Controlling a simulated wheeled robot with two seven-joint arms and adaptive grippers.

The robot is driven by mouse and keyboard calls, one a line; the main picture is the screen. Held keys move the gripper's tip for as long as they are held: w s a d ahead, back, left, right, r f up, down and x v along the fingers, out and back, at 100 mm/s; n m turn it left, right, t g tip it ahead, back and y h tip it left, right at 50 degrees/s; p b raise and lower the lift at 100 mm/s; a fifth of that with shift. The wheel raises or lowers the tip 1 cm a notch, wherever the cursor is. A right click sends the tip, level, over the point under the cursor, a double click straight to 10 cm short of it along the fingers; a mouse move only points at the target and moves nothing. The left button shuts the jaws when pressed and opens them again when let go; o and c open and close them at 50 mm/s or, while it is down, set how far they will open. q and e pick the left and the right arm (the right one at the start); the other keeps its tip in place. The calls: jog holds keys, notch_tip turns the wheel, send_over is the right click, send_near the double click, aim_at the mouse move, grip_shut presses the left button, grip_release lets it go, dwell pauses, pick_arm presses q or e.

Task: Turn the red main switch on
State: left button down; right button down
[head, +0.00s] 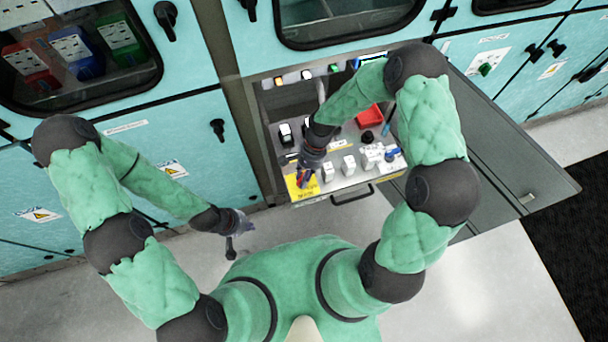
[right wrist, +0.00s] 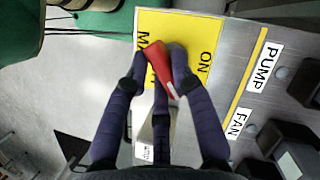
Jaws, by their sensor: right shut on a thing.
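The red main switch (right wrist: 160,66) is a red lever with a pale tip on a yellow plate (right wrist: 178,20) marked ON. In the right wrist view the lever slants between the partly covered "M…" lettering and the ON lettering. My right gripper (right wrist: 160,82) has its dark fingers around the lever and is shut on it. In the head view my right gripper (head: 305,172) is over the yellow plate (head: 302,189) at the panel's near left corner, and mostly hides the switch. My left gripper (head: 235,236) hangs over the floor, apart from the panel; its finger opening is unclear.
The control panel (head: 335,180) carries several white and black switches and a red tray (head: 369,117). In the right wrist view, PUMP (right wrist: 262,67) and FAN (right wrist: 237,124) labels lie to the right. An open cabinet door (head: 500,160) stands right of the panel. Floor in front is clear.

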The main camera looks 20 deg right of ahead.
jog(key=n+h, duration=0.1)
jog(key=n, duration=0.2)
jog(key=n+g, duration=0.1)
jog(key=n, duration=0.1)
jog(key=shift+w+n+h, duration=0.15)
jog(key=shift+n+h, duration=0.25)
jog(key=n+h, duration=0.1)
jog(key=n, duration=0.3)
jog(key=shift+w+n+g+h, duration=0.1)
jog(key=shift+n+g+h, duration=0.2)
jog(key=shift+n+h, duration=0.1)
jog(key=c, duration=1)
grip_release()
jog(key=shift+c, duration=0.2)
jog(key=v, duration=0.7)
jog(key=shift+a+r, duration=0.15)
jog(key=shift+r, duration=0.1)
jog(key=shift+w, duration=0.15)
